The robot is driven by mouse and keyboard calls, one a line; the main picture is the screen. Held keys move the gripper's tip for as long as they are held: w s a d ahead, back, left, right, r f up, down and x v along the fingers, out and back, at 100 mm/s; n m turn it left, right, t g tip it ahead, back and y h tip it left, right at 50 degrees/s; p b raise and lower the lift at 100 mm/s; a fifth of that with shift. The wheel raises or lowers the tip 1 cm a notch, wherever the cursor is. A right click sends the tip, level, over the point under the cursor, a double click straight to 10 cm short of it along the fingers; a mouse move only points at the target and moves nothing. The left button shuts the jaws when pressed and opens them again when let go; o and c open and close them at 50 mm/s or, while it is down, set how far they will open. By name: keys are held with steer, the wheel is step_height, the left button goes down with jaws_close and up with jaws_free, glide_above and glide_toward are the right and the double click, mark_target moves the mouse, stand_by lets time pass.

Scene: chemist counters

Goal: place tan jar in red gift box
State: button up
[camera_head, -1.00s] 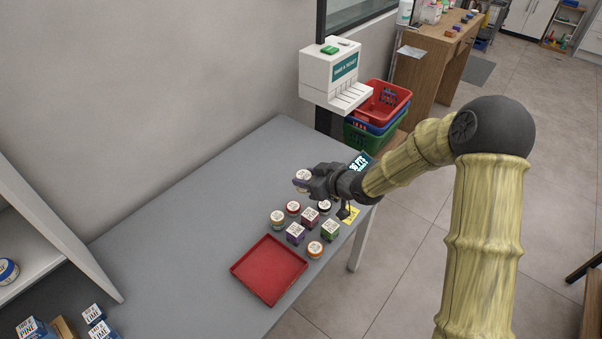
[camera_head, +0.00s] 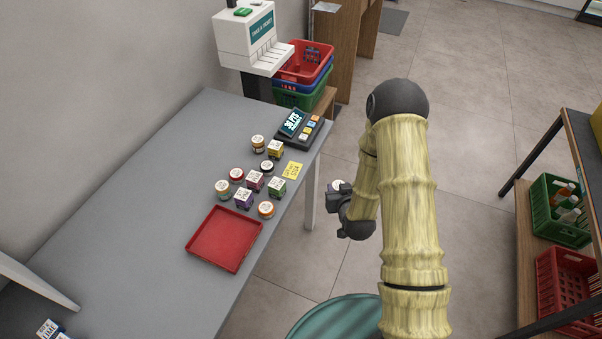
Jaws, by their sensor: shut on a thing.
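My gripper (camera_head: 342,197) is out over the floor to the right of the grey counter, shut on a small jar (camera_head: 336,185). Only its white top shows clearly; its side colour is too small to tell. A shallow, open, empty red box (camera_head: 224,239) lies at the counter's near right edge, and it is the only thing here that fits the red gift box. My gripper is well apart from it, up and to the right. A tan-looking jar (camera_head: 222,188) stands just behind the red box, and a brownish jar (camera_head: 258,143) stands farther back.
Several small jars and boxes, including a purple box (camera_head: 243,200) and an orange jar (camera_head: 265,209), crowd behind the red box. A card terminal (camera_head: 299,127) is at the far end. The counter's left (camera_head: 130,225) is clear.

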steer(key=s+d+f+m+h+b, duration=0.1)
steer(key=d+f+b, duration=0.3)
steer(key=f, duration=0.4)
steer(key=shift+s+d+m+h+b, duration=0.25)
steer(key=shift+d+m+h+b, duration=0.1)
steer(key=shift+b, duration=0.25)
steer(key=shift+d, duration=0.15)
